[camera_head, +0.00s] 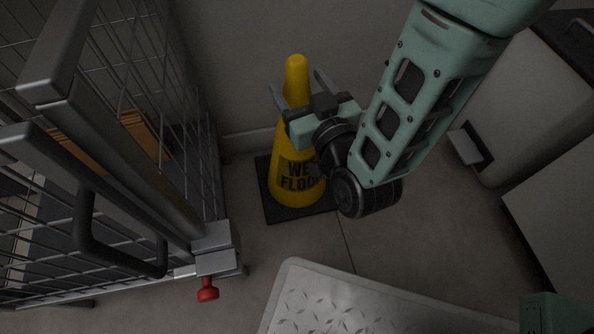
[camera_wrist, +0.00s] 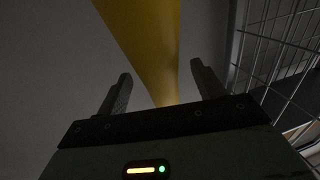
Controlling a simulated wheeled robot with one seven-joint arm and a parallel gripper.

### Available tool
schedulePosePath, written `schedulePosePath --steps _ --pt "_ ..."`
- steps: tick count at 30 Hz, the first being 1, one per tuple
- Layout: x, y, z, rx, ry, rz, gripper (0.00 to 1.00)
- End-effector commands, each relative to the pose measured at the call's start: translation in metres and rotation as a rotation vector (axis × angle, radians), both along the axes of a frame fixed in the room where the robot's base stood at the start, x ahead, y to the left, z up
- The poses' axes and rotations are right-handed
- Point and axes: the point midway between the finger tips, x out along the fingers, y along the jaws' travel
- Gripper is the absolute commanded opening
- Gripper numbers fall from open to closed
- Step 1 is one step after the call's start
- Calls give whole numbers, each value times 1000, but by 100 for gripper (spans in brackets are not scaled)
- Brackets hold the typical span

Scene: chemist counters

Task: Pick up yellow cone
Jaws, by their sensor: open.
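The yellow cone (camera_head: 296,75) stands upright on its dark square base (camera_head: 283,214) on the floor, with "WET FLOOR" lettering on its side. My gripper (camera_head: 297,82) is open near the cone's upper part, its two fingers spread to either side of the cone as seen from the head camera. In the wrist view, the yellow cone (camera_wrist: 145,40) fills the upper middle, and the open fingertips of my gripper (camera_wrist: 158,72) lie to its left and right. I cannot tell if either finger touches it. My gripper and arm hide part of the cone's right side.
A grey wire cage cart (camera_head: 190,90) stands close on the left, with a red knob (camera_head: 207,290) at its lower corner; its mesh also shows in the wrist view (camera_wrist: 285,45). A wall is behind the cone. A light textured platform (camera_head: 340,305) lies in front, and pale cabinets (camera_head: 530,110) are on the right.

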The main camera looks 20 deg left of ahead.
Motion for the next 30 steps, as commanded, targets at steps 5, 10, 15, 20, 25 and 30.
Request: schedulePosePath --steps 5,10,15,20,25,30 --pt "18 16 -6 4 -3 -2 68" --pt "27 24 -3 2 -1 -1 68" --pt "27 24 -2 1 1 0 68" --pt "27 24 -2 1 1 0 38" --pt "27 24 -2 1 1 0 0" --pt "27 25 0 6 -3 -1 0"
